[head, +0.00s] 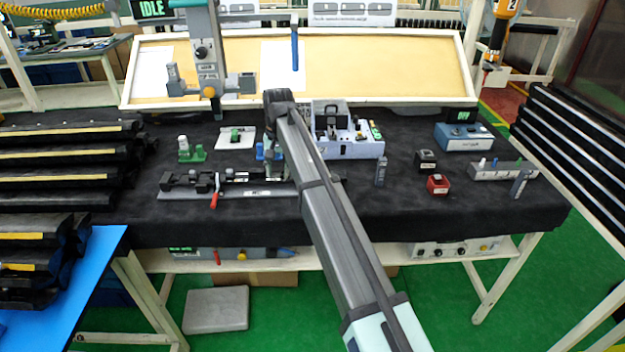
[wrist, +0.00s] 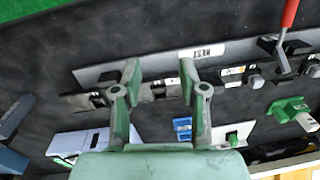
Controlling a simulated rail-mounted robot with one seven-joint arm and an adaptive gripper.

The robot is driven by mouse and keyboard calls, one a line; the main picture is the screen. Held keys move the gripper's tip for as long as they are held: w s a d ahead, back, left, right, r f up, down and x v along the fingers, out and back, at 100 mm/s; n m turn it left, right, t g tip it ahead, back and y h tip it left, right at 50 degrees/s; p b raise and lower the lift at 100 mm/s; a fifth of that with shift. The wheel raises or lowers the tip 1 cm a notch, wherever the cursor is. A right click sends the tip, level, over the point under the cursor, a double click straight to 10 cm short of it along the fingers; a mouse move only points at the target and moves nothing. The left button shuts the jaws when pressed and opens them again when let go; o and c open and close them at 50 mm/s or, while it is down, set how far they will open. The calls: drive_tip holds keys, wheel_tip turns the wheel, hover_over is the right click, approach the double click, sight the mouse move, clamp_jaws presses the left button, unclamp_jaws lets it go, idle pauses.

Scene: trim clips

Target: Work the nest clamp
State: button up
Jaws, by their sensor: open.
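The nest (head: 250,192) is a long grey plate with a row of black fittings, lying along the front of the black-covered bench. Its clamp has a red handle (head: 214,192) that points towards the bench's front edge. In the wrist view the nest plate (wrist: 100,74) carries a "NEST" label, and the red handle (wrist: 290,14) is at the top right corner. My gripper (wrist: 158,72) is open, its two green fingers apart with no held thing showing between them.
A green fixture (head: 191,150) and a white one (head: 236,137) stand behind the nest. A pale box unit (head: 350,149) is right of my arm, with a red block (head: 437,185) and a black block (head: 425,160) further right. A press column (head: 208,60) rises at the back.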

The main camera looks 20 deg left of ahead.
sight(223, 215)
drive_tip(key=w+d+f+m, duration=0.1)
drive_tip(key=w+d+f, duration=0.1)
drive_tip(key=d, duration=0.8)
drive_tip(key=shift+f+h, duration=0.4)
drive_tip(key=shift+f, duration=0.25)
drive_tip(key=shift+w, duration=0.1)
